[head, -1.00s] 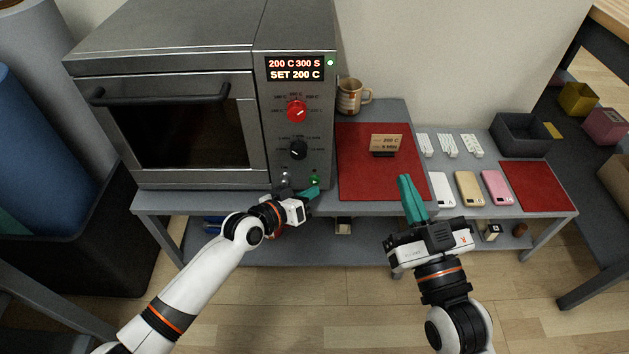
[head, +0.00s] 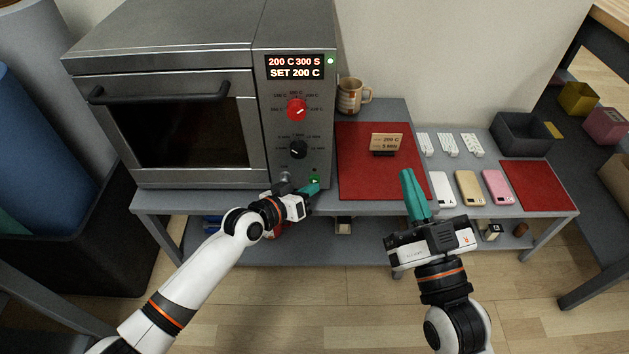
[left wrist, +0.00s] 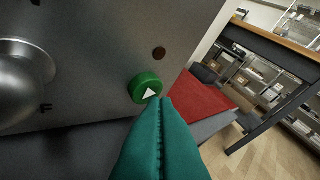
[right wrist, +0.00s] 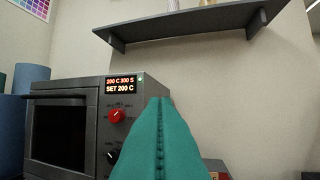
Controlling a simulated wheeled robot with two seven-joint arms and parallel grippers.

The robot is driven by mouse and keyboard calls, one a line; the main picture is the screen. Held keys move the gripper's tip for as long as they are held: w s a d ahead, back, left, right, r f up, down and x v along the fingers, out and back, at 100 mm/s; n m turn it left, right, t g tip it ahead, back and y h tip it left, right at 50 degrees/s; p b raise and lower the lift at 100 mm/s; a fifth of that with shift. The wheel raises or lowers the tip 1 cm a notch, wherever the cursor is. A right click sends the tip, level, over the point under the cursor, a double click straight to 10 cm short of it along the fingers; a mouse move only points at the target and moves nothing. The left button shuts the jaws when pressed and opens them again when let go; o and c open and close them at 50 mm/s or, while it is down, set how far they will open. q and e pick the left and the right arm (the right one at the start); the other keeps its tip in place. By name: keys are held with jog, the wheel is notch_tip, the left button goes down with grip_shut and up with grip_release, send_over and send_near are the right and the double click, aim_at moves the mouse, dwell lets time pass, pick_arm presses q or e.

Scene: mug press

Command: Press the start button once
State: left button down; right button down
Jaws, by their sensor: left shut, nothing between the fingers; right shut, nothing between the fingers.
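The start button is a green round button with a white triangle (left wrist: 145,88), low on the front panel of the grey press oven (head: 180,120). In the head view the button (head: 314,181) shows just above my left gripper (head: 316,187). My left gripper is shut and empty, its teal fingertips (left wrist: 160,103) just below and in front of the button; I cannot tell whether they touch it. The display (head: 295,67) reads "200 C 300 S" and "SET 200 C".
A red dial (head: 297,110) and a black dial (head: 298,149) are above the button. A mug (head: 352,97), a red mat (head: 350,175) with a small sign (head: 387,142), and several phone cases (head: 468,187) are to the right. A silver knob (left wrist: 22,82) is left of the button.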

jog(key=shift+r, duration=0.2)
pick_arm(q)
jog(key=shift+w, duration=0.5)
pick_arm(e)
jog(key=shift+s+r+t, duration=0.45)
jog(key=shift+r+t, duration=0.35)
jog(key=shift+r, duration=0.05)
dwell(0.7)
pick_arm(q)
jog(key=shift+s+r, duration=0.1)
jog(key=shift+s, duration=0.55)
jog(key=shift+s+p, duration=0.25)
jog(key=shift+p, duration=0.2)
pick_arm(e)
jog(key=shift+w+d+f+g+h, duration=0.15)
jog(key=shift+w+f+g, duration=0.1)
jog(key=shift+f+g, duration=0.45)
jog(key=shift+w+a+f+g+h, duration=0.1)
jog(key=shift+w+f+g+h, duration=0.15)
jog(key=shift+f+g, duration=0.45)
jog(key=shift+w+d+f+g+h, duration=0.1)
jog(key=shift+w+f+g, duration=0.25)
jog(key=shift+f, duration=0.65)
